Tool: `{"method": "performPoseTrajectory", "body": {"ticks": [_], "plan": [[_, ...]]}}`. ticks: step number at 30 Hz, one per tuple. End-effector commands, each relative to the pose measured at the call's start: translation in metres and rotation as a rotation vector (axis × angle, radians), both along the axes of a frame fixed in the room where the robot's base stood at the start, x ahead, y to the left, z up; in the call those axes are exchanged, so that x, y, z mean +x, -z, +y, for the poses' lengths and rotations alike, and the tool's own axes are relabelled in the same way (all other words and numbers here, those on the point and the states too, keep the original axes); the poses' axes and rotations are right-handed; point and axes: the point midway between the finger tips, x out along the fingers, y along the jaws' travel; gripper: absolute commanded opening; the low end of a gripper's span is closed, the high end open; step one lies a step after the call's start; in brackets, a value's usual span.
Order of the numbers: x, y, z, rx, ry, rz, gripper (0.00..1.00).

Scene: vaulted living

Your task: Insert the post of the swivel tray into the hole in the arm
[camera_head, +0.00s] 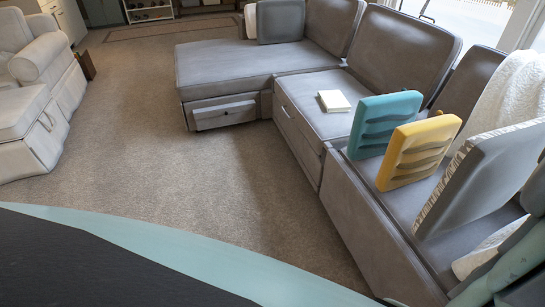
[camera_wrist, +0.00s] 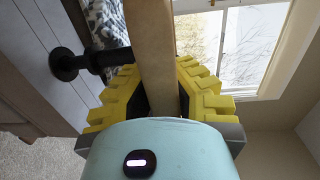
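In the wrist view, my gripper (camera_wrist: 160,85) has yellow stepped fingers on both sides of a tan board, which I take to be the swivel tray (camera_wrist: 152,45). The dark inner pads look closed against it. The tray is seen nearly edge-on and runs up out of view. A black post (camera_wrist: 95,60) with a round black end or collar (camera_wrist: 65,65) sticks out to its left, over or against a grey panelled surface (camera_wrist: 45,35). I cannot tell whether they touch. I cannot make out the hole in the arm in either view. The gripper and tray are not clear in the head view.
The grey sectional sofa (camera_head: 300,85) fills the right side of the head view. It bears a teal cushion (camera_head: 385,120), a yellow cushion (camera_head: 418,150) and a white square item (camera_head: 334,101). A pale armchair (camera_head: 40,75) stands left. Carpet (camera_head: 210,165) between is clear.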

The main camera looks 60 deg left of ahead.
Motion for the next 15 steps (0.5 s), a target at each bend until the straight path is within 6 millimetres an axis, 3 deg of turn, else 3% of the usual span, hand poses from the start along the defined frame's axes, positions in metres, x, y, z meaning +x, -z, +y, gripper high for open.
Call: {"method": "performPoseTrajectory", "body": {"ticks": [15], "plan": [[0.002, 0.025, 0.002, -0.001, -0.006, -0.005, 0.00]]}}
